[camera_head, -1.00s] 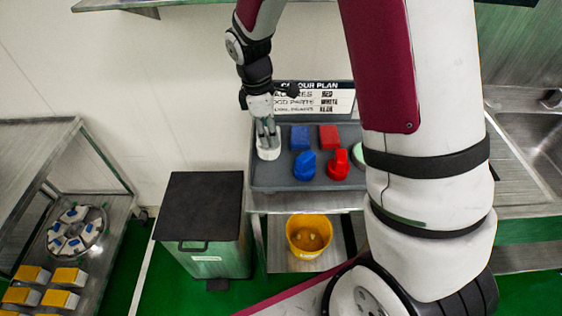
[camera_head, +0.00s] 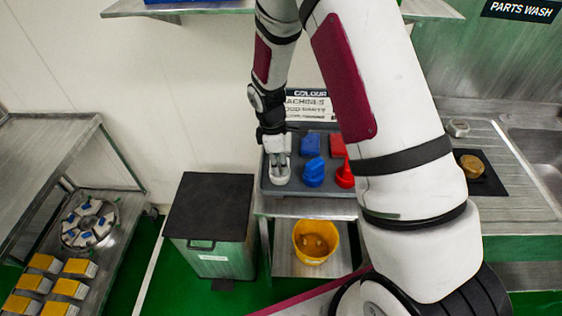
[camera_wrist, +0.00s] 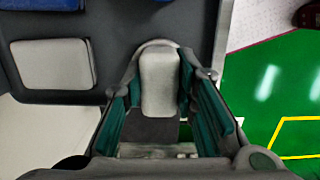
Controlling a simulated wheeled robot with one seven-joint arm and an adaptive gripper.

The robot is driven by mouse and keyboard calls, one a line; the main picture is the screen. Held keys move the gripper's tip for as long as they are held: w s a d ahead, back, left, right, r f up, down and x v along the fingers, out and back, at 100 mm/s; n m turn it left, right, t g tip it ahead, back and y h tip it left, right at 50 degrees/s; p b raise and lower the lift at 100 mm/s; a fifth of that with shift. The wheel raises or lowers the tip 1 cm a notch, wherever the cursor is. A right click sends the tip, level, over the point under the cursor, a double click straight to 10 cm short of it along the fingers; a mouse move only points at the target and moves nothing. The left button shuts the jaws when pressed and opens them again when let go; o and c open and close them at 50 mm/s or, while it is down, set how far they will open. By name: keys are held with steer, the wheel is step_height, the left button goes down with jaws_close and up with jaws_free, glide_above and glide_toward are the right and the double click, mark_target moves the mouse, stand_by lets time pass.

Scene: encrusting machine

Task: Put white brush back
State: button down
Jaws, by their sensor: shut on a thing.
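My gripper (camera_wrist: 158,82) is shut on the white brush (camera_wrist: 160,70); its fingers lie along both sides of the white handle. In the head view my gripper (camera_head: 280,162) points down at the front left of the grey tray (camera_head: 325,192), left of the front blue brush. The brush (camera_head: 280,180) shows just under the fingers there, low at the tray surface; exact contact is hard to tell. A second white block (camera_wrist: 65,65) lies on the tray beside it in the wrist view.
Blue (camera_head: 313,172) and red (camera_head: 345,175) brushes stand right of my gripper, with a blue block (camera_head: 311,143) behind. A colour plan sign (camera_head: 310,105) stands at the tray's back. A black-lidded bin (camera_head: 208,205) and yellow bucket (camera_head: 315,241) are below.

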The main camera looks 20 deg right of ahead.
steer(key=shift+f, duration=0.15)
steer(key=c, duration=1.3)
jaws_free()
step_height(320, 180, up, 12)
steer(key=a+r+b, duration=0.1)
steer(key=a+b, duration=0.1)
steer(key=s+d+r+m+t, duration=0.1)
steer(key=s+r+m, duration=0.25)
steer(key=r, duration=0.35)
steer(key=s+d+r+m+t, duration=0.1)
steer(key=s+r+m+t, duration=0.2)
steer(key=r, duration=0.4)
steer(key=s+r+m+t, duration=0.1)
steer(key=s+r+m, duration=0.2)
steer(key=s, duration=0.4)
steer(key=s+r+m+t+y, duration=0.1)
steer(key=s+r+m, duration=0.2)
steer(key=s, duration=0.5)
steer(key=shift+r+m+y, duration=0.2)
steer(key=shift+m+y, duration=0.1)
steer(key=shift+m, duration=0.25)
steer(key=shift+s+a, duration=0.1)
